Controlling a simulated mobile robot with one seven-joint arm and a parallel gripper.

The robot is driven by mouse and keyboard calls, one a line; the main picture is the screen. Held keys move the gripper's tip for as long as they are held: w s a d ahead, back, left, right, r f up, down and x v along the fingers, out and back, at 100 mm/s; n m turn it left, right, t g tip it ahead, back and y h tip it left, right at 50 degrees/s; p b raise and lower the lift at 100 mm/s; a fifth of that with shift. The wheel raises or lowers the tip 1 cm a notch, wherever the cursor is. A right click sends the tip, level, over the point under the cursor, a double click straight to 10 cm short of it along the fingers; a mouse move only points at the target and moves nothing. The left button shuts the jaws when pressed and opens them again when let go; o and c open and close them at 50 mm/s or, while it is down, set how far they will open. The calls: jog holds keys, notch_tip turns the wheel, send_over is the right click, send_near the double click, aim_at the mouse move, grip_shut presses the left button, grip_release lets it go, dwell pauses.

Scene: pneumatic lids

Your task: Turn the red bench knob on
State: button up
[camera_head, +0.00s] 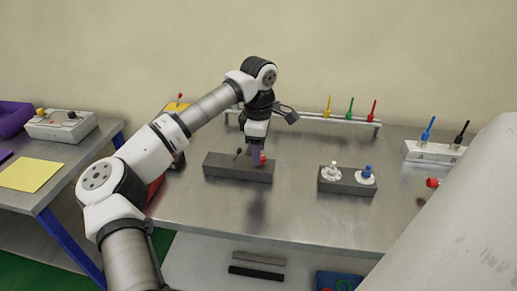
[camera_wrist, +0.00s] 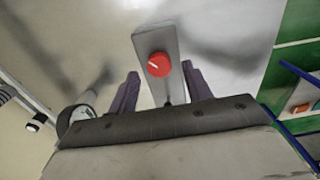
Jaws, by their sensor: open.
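The red bench knob (camera_head: 262,157) sits on a dark grey block (camera_head: 225,168) on the metal bench. A small black lever stands on the same block, left of the knob. In the wrist view the red knob (camera_wrist: 158,64) is round with a pale mark across its face, on the narrow block (camera_wrist: 153,40). My gripper (camera_head: 255,155) points down at the block from above and partly hides the knob. In the wrist view my gripper (camera_wrist: 161,88) is open, with one finger to each side and the knob just ahead between them. Contact is not visible.
A second dark block (camera_head: 345,186) with a white and a blue knob stands to the right. A rack (camera_head: 310,118) with yellow, green and red tools is behind. A white A/B stand (camera_head: 432,152) is at right. Bare bench lies in front of the blocks.

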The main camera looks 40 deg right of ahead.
jog(key=shift+f, duration=0.65)
jog(key=c, duration=1)
jog(key=shift+o, duration=0.2)
